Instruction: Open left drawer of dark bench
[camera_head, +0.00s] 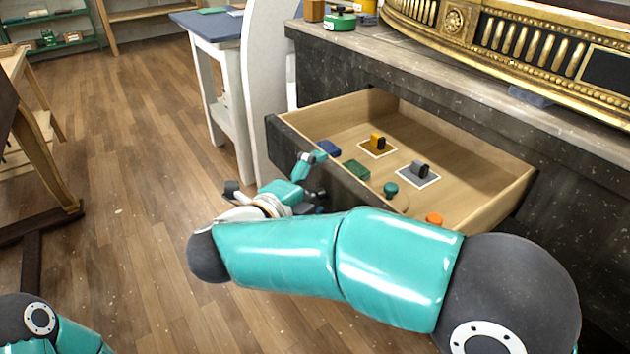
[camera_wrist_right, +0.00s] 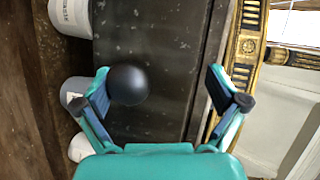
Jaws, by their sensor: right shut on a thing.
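The dark bench (camera_head: 330,62) has a drawer (camera_head: 458,130) pulled well out, with its pale wooden inside showing. My right gripper (camera_head: 308,176) is at the outer face of the drawer front, near its left part. In the right wrist view a round black knob (camera_wrist_right: 127,85) lies against the inner side of the left finger. The fingers look apart there, but the gripper is shut on the knob. In the head view my arm and gripper hide the knob and part of the drawer front. My left gripper is not in view.
A gilt piece (camera_head: 455,22) stands on the bench.

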